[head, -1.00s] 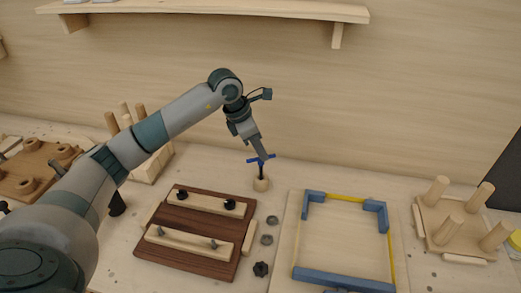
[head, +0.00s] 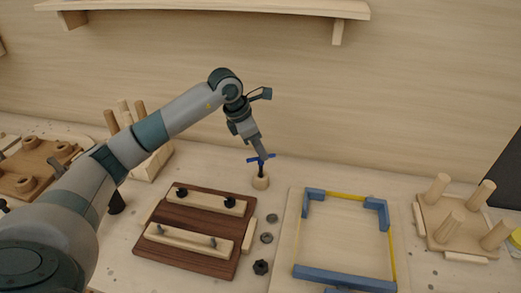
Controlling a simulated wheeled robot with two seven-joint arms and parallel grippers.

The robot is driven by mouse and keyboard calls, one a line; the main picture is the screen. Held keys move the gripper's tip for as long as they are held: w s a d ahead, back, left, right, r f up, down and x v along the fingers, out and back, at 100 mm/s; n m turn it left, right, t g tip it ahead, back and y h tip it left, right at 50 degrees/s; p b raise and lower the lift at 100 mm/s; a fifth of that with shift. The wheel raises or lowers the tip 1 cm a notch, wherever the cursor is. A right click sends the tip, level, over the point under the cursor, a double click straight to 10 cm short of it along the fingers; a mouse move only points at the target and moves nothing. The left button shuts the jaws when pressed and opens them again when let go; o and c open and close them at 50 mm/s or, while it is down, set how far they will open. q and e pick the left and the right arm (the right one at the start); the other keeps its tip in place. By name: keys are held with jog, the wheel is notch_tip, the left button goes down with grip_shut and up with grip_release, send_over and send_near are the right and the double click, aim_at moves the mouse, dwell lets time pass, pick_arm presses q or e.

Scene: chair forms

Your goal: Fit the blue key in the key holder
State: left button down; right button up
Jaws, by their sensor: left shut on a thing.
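The blue key (head: 251,160) has a blue crossbar handle and a dark shaft that points down. The key holder (head: 260,182) is a small round light-wood block standing on the table behind the dark brown board. My left gripper (head: 264,157) is shut on the blue key at its crossbar. The key stands upright over the holder, and its lower end meets the holder's top; how deep it sits I cannot tell. My right gripper is not in view.
A dark brown board (head: 184,225) with two light bars lies in front. Dark round pieces (head: 266,238) lie beside it. A blue-and-yellow frame (head: 340,280) is to the right, and a pegged wooden stand (head: 460,241) is further right. A shelf (head: 215,10) hangs above.

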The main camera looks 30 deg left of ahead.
pick_arm(q)
jog(key=shift+f, duration=0.2)
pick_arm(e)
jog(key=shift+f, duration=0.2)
pick_arm(q)
jog(key=c, duration=1.8)
grip_release()
jog(key=shift+o, duration=0.2)
